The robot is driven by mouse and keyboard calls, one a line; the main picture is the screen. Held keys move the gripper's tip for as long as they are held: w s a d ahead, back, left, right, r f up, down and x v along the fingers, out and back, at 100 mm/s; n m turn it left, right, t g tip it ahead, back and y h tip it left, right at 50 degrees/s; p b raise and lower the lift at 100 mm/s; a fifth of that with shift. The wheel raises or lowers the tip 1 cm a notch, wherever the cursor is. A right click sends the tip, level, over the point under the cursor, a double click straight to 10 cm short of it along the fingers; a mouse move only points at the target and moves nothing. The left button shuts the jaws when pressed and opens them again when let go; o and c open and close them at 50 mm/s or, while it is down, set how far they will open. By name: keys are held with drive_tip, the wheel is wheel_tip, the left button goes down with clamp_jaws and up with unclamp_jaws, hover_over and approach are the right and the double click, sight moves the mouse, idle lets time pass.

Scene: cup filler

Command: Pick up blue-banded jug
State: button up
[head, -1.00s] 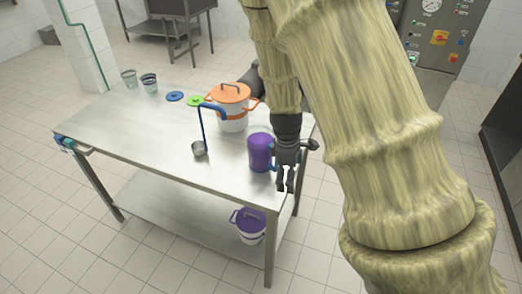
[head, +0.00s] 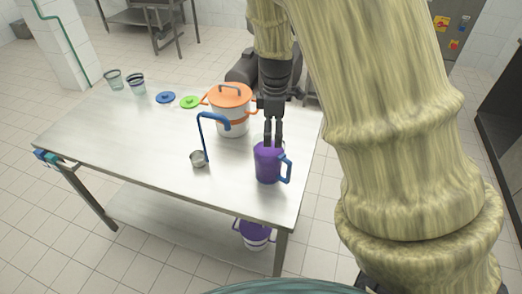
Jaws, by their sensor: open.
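A purple jug (head: 267,167) with a blue handle (head: 287,168) stands upright on the steel table near its front right corner. The handle points right. I cannot make out a separate blue band on its body at this size. My gripper (head: 273,142) points straight down at the jug's top, with its fingers open. The fingertips overlap the jug's rim in the picture. I cannot tell whether they touch it or reach inside. The fingers hide part of the jug's opening.
A white pot with orange lid (head: 230,97) stands close behind. A blue-handled ladle (head: 203,140) is left of the jug. Blue (head: 165,97) and green (head: 189,101) lids and two cups (head: 137,84) sit farther back. A purple-lidded pot (head: 254,236) is on the lower shelf.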

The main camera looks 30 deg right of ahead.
sight(272, 144)
drive_tip(key=shift+w+f, duration=0.3)
drive_tip(key=shift+w, duration=0.1)
drive_tip(key=shift+f, duration=0.35)
drive_tip(key=shift+s+f+p, duration=0.25)
drive_tip(key=shift+f+p, duration=0.2)
drive_tip(key=shift+f, duration=0.35)
drive_tip(key=shift+w+a+f, duration=0.1)
drive_tip(key=shift+w+f, duration=0.1)
drive_tip(key=shift+f, duration=0.45)
drive_tip(key=shift+w+f, duration=0.15)
drive_tip(key=shift+f, duration=0.45)
drive_tip(key=shift+s+f+p, duration=0.25)
drive_tip(key=shift+s+p, duration=0.05)
drive_tip(key=shift+p, duration=0.15)
drive_tip(key=shift+w+a+f+p, duration=0.15)
drive_tip(key=shift+f+p, duration=0.45)
drive_tip(key=shift+f, duration=0.65)
drive_tip(key=shift+w+f+p, duration=0.15)
drive_tip(key=shift+f+p, duration=0.4)
drive_tip(key=shift+f, duration=0.65)
drive_tip(key=shift+c, duration=0.4)
